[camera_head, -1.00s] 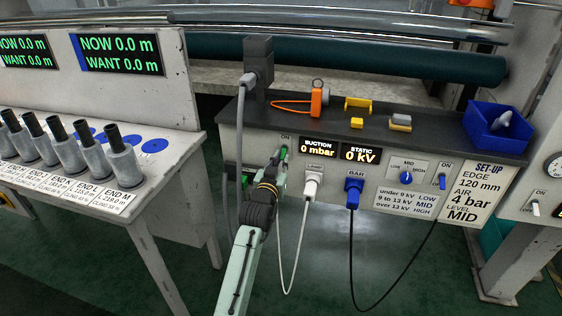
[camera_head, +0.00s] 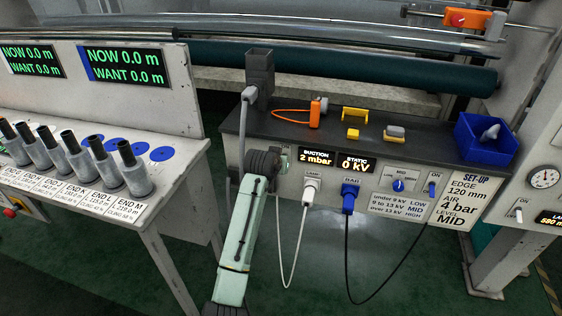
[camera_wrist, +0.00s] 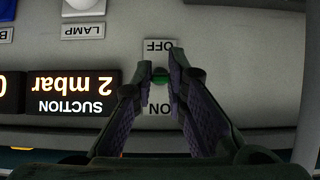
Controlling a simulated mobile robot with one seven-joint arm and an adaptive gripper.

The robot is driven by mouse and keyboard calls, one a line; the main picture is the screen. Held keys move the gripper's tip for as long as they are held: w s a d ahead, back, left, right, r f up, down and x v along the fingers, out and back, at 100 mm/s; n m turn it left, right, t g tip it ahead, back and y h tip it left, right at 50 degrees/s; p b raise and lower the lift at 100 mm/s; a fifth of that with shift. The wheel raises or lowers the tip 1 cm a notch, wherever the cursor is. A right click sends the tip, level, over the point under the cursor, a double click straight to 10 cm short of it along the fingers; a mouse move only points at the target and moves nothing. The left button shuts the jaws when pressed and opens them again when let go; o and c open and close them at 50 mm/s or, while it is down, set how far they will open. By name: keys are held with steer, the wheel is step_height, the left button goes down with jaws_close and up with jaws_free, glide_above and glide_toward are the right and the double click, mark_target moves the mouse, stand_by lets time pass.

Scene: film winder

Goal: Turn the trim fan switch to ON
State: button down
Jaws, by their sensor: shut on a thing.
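In the head view my arm covers most of the switch.
A white lamp plug (camera_head: 311,187) and a blue bar plug (camera_head: 349,196) hang cables below the panel. A blue switch (camera_head: 432,189) and a blue knob (camera_head: 398,185) are further right. Orange and yellow parts and a blue bin (camera_head: 487,138) stand on the shelf.

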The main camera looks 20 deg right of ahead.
steer(key=shift+w+d+r+g+y, duration=0.1)
steer(key=shift+r+g+y, duration=0.25)
steer(key=shift+g, duration=0.2)
steer(key=shift+w+d+r+g+y, duration=0.1)
steer(key=shift+r+g+y, duration=0.1)
steer(key=shift+g+y, duration=0.3)
steer(key=shift+a, duration=0.1)
steer(key=c, duration=1.6)
jaws_free()
steer(key=v, duration=1.2)
steer(key=shift+w, duration=0.1)
